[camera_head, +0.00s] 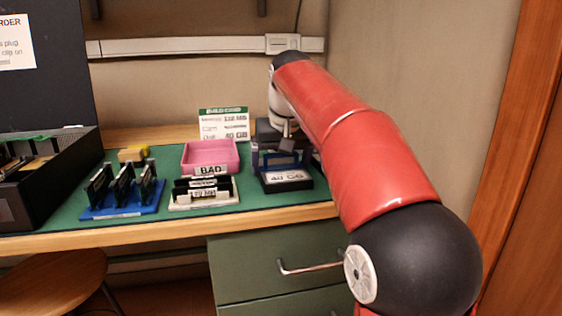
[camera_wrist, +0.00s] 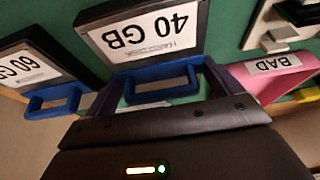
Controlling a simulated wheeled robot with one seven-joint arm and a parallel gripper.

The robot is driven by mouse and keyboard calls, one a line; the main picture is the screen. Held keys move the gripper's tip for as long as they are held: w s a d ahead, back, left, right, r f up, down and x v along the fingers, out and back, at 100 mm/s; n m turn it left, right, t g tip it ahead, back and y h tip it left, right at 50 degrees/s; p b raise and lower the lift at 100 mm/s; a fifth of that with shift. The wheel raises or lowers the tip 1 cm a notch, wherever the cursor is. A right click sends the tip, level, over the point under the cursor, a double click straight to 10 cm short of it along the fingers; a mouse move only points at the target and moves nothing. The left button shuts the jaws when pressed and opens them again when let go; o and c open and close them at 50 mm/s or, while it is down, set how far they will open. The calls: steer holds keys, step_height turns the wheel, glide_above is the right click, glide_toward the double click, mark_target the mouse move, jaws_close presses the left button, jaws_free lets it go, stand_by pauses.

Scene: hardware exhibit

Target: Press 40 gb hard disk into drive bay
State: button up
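The 40 GB hard disk (camera_head: 287,178) is a black flat block with a white label. It lies on the green mat below my gripper. In the wrist view the 40 GB hard disk (camera_wrist: 175,30) shows upside down with a blue loop handle (camera_wrist: 160,84) on its edge. My gripper (camera_wrist: 160,80) has one dark finger on each side of this handle. I cannot tell whether the fingers press on it. An open black computer case (camera_head: 60,190) stands at the far left. I cannot make out a drive bay in it.
A 60 GB disk (camera_wrist: 35,65) lies beside the 40 GB one. A pink BAD tray (camera_head: 211,153), a white rack (camera_head: 204,200) and a blue rack (camera_head: 122,212) of modules stand between disk and case. A build card (camera_head: 224,124) stands behind. A wall closes the right side.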

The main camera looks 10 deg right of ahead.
steer(key=shift+o, duration=0.9)
steer(key=shift+f+b, duration=0.15)
steer(key=shift+b, duration=0.35)
